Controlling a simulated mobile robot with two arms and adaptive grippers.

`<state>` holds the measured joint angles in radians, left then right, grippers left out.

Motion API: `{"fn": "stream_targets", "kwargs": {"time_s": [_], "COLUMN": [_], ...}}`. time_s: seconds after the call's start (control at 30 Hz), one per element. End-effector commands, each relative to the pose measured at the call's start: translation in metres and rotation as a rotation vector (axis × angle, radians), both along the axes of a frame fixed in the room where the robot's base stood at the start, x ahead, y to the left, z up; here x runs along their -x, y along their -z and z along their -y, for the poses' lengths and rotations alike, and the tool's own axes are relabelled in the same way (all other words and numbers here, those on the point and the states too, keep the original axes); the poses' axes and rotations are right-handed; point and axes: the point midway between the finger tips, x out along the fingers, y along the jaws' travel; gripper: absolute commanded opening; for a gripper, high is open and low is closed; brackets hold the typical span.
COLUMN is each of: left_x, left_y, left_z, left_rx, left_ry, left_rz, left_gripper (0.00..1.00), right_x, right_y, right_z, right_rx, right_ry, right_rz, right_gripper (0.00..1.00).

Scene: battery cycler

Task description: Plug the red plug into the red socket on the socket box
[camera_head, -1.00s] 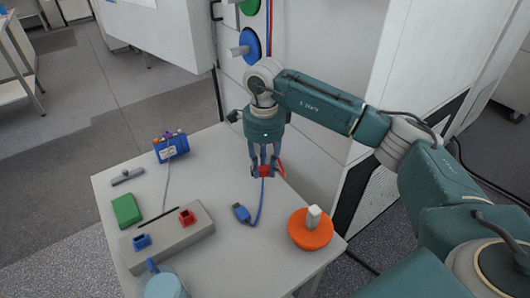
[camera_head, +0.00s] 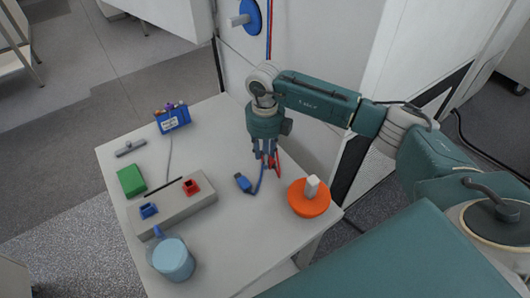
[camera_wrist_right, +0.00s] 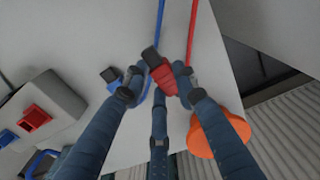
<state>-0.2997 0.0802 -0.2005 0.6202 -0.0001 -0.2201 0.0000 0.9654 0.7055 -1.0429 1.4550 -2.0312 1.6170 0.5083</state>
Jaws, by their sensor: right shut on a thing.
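The socket box (camera_head: 178,211) is a long grey block on the table, with a red socket (camera_head: 192,187) towards its right end and a blue socket (camera_head: 148,210) towards its left. The box also shows at the left of the right wrist view (camera_wrist_right: 62,92), with the red socket (camera_wrist_right: 35,117). My right gripper (camera_wrist_right: 158,85) is shut on the red plug (camera_wrist_right: 168,68), which has a dark tip and a red cable (camera_wrist_right: 192,35). In the head view my right gripper (camera_head: 269,163) hangs to the right of the box, above the table. My left gripper is not in view.
A blue plug (camera_head: 243,183) on a blue cable lies just left of my right gripper. An orange disc with a white handle (camera_head: 310,205) stands to the right. A light blue mug (camera_head: 174,262), a green block (camera_head: 131,180) and a blue battery-like pack (camera_head: 172,118) are also on the table (camera_head: 225,225).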

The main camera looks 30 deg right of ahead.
Motion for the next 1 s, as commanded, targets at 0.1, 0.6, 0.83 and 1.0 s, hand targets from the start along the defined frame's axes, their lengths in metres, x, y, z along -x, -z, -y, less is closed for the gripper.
{"fn": "stream_targets", "kwargs": {"time_s": [0.1, 0.6, 0.83, 1.0], "left_x": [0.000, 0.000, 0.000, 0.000], "left_y": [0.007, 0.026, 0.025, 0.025], "left_z": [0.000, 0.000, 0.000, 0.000], "left_rx": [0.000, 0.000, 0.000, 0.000], "left_ry": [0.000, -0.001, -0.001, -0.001], "left_rz": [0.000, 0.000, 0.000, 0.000], "left_gripper": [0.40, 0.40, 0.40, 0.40], "right_x": [0.000, 0.000, 0.000, 0.000], "right_y": [0.010, 0.040, 0.040, 0.040], "right_z": [0.000, 0.000, 0.000, 0.000], "right_rx": [0.000, 0.000, 0.000, 0.000], "right_ry": [-0.001, -0.003, -0.003, -0.003], "right_rz": [-0.001, 0.001, 0.000, 0.000], "right_gripper": [0.01, 0.01, 0.01, 0.50]}}
